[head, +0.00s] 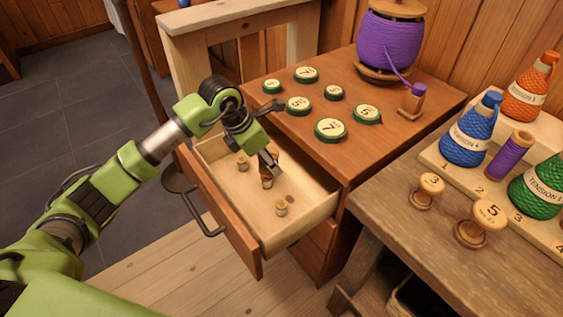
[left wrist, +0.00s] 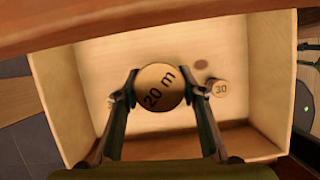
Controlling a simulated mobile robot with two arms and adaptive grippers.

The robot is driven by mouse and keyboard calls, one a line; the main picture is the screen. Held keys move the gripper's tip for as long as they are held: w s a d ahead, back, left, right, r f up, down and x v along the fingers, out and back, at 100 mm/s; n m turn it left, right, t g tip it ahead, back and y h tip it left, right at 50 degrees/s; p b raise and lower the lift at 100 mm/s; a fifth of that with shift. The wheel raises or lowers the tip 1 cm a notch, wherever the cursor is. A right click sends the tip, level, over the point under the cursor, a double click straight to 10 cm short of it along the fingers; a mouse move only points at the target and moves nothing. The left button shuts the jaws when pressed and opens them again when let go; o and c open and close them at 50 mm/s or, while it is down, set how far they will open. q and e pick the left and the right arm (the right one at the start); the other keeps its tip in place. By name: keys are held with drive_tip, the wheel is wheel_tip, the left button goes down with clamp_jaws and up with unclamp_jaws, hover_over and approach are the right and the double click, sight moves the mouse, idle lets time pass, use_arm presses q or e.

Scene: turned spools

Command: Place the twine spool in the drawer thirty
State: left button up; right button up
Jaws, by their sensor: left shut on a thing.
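My left gripper (head: 268,160) reaches down into the open wooden drawer (head: 313,222) and is shut on a small brown spool (head: 267,182). In the left wrist view the spool's round top (left wrist: 160,87) reads "20 m" and sits between the two fingers (left wrist: 160,95). The spool looks upright; I cannot tell whether its base touches the drawer floor. A small peg marked 30 (left wrist: 218,88) stands to its right in the left wrist view. Another peg is partly hidden by the left finger. The head view shows two pegs, one behind the spool (head: 243,164) and one in front (head: 281,208).
The cabinet top holds several green-rimmed numbered discs (head: 331,130) and a large purple twine reel (head: 389,40). The bench at right carries numbered wooden spools (head: 480,224) and coloured cones (head: 470,130). The drawer front (head: 222,215) and side walls surround the gripper.

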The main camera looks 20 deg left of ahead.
use_arm(q)
drive_tip(key=shift+f, duration=0.5)
drive_tip(key=shift+w+d+f, duration=0.1)
drive_tip(key=shift+w+d, duration=0.05)
drive_tip(key=w+d, duration=0.2)
drive_tip(key=w, duration=0.1)
drive_tip(key=shift+d, duration=0.4)
drive_tip(key=shift+s+a+f, duration=0.1)
drive_tip(key=shift+s+f, duration=0.05)
drive_tip(key=shift+f, duration=0.4)
drive_tip(key=shift+a, duration=0.1)
use_arm(e)
drive_tip(key=shift+w+r, duration=0.2)
drive_tip(key=shift+r, duration=0.6)
use_arm(q)
drive_tip(key=shift+f, duration=0.1)
use_arm(e)
drive_tip(key=shift+f, duration=0.1)
